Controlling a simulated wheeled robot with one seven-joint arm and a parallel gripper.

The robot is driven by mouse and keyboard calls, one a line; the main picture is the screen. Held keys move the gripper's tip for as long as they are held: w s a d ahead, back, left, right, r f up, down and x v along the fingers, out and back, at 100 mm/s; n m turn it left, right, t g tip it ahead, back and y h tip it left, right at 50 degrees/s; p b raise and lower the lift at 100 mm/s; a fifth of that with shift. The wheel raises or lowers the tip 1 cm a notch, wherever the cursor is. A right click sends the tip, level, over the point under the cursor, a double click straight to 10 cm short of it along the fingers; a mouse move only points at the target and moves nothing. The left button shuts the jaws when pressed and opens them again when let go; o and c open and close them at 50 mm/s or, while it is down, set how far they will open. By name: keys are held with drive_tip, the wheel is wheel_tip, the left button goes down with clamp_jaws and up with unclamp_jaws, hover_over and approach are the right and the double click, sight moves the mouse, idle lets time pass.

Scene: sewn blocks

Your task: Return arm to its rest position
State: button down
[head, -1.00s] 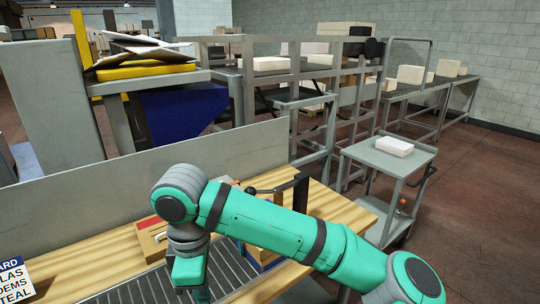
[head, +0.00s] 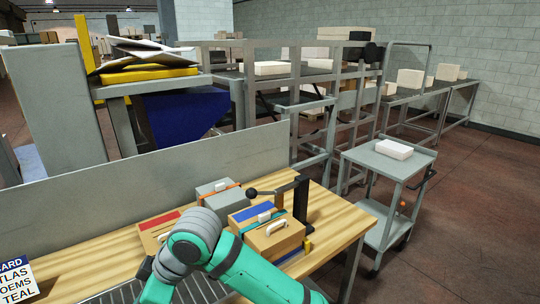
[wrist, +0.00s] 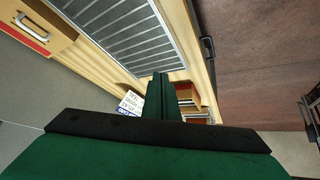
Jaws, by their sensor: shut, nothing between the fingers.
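My gripper (wrist: 160,88) shows in the wrist view with its two dark green fingers together and nothing between them. It is above the wooden bench's end, with the bench and floor beyond it. In the head view my green arm crosses the bottom of the picture, and the gripper itself is out of sight. On the wooden bench (head: 340,222) stand a red-striped box (head: 152,228), a grey box (head: 217,192) with an orange band, and a tan box (head: 280,238) with a white handle and a blue stripe.
A black upright frame (head: 302,200) with a ball-ended lever stands beside the boxes. A slatted grate (wrist: 125,38) is set in the bench. A printed card (head: 17,280) and several stacked books (wrist: 187,95) lie near its end. A grey trolley (head: 378,165) stands right of the bench.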

drive_tip(key=w+a+r+m+t+y, duration=0.2)
drive_tip(key=w+a+m+t+y, duration=0.1)
drive_tip(key=a+m+t+y, duration=0.35)
drive_tip(key=s+d+f+m+t+h, duration=0.3)
drive_tip(key=d+f+m+t+h, duration=0.15)
drive_tip(key=d+f+m, duration=0.45)
drive_tip(key=s+d+f+m+t+h, duration=0.35)
drive_tip(key=d+f+m+t, duration=0.2)
drive_tip(key=d+f, duration=0.55)
drive_tip(key=s+d+f+h, duration=0.1)
drive_tip(key=s+d, duration=0.3)
drive_tip(key=s, duration=0.4)
drive_tip(key=s+d+f+n+g+h, duration=0.1)
drive_tip(key=s+d+f+h, duration=0.1)
drive_tip(key=s+d, duration=0.3)
drive_tip(key=s+d+f+n+h, duration=0.1)
drive_tip(key=s+d+f+h, duration=0.1)
drive_tip(key=s, duration=0.8)
drive_tip(key=shift+s+d+f+h, duration=0.15)
drive_tip(key=shift+s+d+h, duration=0.25)
drive_tip(key=shift+d, duration=0.8)
drive_tip(key=c, duration=2.1)
unclamp_jaws()
drive_tip(key=shift+s+d, duration=0.1)
drive_tip(key=shift+s, duration=0.1)
drive_tip(key=o, duration=0.5)
drive_tip(key=shift+c, duration=0.2)
drive_tip(key=shift+s, duration=0.1)
drive_tip(key=shift+c, duration=0.6)
